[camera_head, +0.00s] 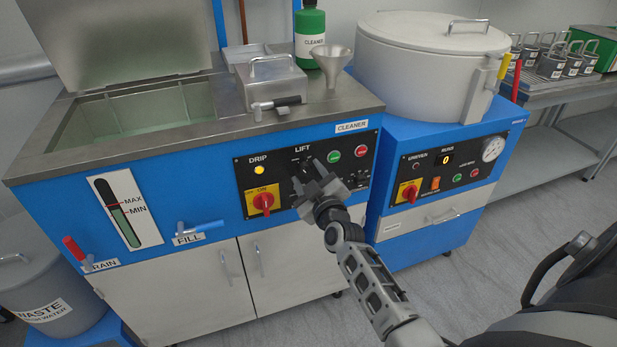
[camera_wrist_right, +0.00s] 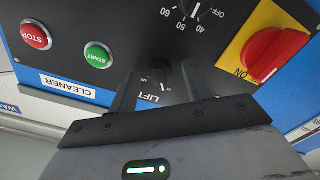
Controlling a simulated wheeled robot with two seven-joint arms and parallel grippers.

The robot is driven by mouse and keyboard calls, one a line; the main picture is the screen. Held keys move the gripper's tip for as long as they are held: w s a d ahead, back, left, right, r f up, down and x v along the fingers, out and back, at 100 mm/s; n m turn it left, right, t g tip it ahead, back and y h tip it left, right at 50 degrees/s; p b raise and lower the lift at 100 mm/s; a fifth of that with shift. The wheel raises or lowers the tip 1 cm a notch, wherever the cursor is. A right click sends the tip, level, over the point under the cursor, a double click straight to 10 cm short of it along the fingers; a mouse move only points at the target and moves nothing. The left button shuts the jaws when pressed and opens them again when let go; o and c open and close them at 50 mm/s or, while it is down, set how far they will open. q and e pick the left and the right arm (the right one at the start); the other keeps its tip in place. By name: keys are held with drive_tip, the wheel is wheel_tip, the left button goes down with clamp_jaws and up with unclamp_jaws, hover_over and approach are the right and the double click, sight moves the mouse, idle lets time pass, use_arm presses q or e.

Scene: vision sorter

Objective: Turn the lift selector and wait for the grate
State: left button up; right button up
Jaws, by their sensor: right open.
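The lift selector sits under the LIFT label (camera_head: 302,148) on the black control panel (camera_head: 247,186); my right gripper largely hides it in the head view. In the right wrist view, a small dark lift selector (camera_wrist_right: 161,74) shows above the upside-down LIFT label, between the two fingers. My right gripper (camera_head: 309,178) is open in front of the panel, its fingers on either side of the selector; I cannot tell whether they touch it. The yellow DRIP lamp (camera_head: 259,171) is lit. The tank (camera_head: 130,113) is open with pale green inside; I cannot make out a grate. My left gripper is not in view.
A red-and-yellow on/off switch (camera_head: 264,200) is left of the gripper. Green start (camera_head: 334,156) and red stop (camera_head: 361,151) buttons are to its right. Blue FILL (camera_head: 200,226) and red DRAIN (camera_head: 76,250) handles stick out below. A round lidded vessel (camera_head: 425,72) stands at right.

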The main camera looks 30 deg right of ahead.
drive_tip(key=shift+w, duration=0.15)
drive_tip(key=shift+c, duration=0.3)
drive_tip(key=c, duration=0.9)
